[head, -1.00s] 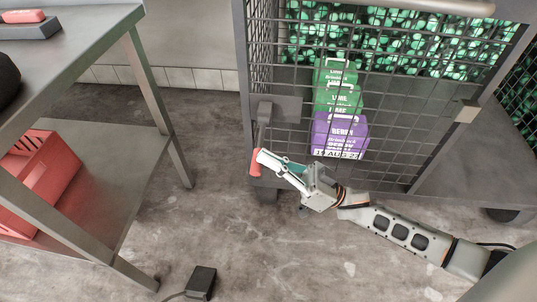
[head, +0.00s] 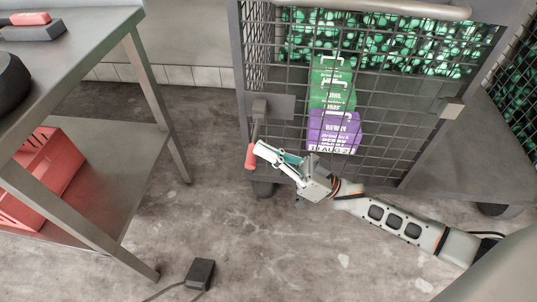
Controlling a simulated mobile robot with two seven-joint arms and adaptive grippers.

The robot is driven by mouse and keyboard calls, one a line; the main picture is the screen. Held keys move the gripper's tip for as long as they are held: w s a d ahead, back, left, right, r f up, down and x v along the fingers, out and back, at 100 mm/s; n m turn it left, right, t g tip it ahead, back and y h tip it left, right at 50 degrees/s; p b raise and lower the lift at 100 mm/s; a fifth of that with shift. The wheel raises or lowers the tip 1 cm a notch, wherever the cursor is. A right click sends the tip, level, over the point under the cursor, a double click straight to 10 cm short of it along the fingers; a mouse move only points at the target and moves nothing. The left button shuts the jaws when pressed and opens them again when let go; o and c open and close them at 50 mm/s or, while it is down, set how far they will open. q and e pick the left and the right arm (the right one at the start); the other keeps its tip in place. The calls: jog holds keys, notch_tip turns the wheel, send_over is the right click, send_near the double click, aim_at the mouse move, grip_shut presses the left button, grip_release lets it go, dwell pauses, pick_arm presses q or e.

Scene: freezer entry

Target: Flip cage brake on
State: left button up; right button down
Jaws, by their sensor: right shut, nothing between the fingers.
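The cage (head: 243,100) is a grey mesh roll cage standing right of centre in the head view. The brake lever (head: 250,157) is on its lower left corner post, with a red grip hanging down from a grey bracket. My right gripper (head: 259,151) reaches in from the right, low in front of the cage. Its fingers are shut and empty, with the tips right beside the red grip; I cannot tell whether they touch it. My left gripper is not in view.
Green and purple cartons (head: 333,130) and green-filled bags (head: 390,45) are inside the cage. A steel table (head: 150,95) with a red crate (head: 45,175) on its lower shelf stands at the left. A black box (head: 200,272) with a cable lies on the floor. Floor between table and cage is clear.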

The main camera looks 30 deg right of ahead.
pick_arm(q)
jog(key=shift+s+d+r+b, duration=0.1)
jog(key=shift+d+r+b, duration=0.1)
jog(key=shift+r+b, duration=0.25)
pick_arm(e)
jog(key=w+d+r+v, duration=0.1)
jog(key=v, duration=0.8)
jog(key=shift+d, duration=0.3)
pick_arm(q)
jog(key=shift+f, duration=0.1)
pick_arm(e)
jog(key=shift+r, duration=0.2)
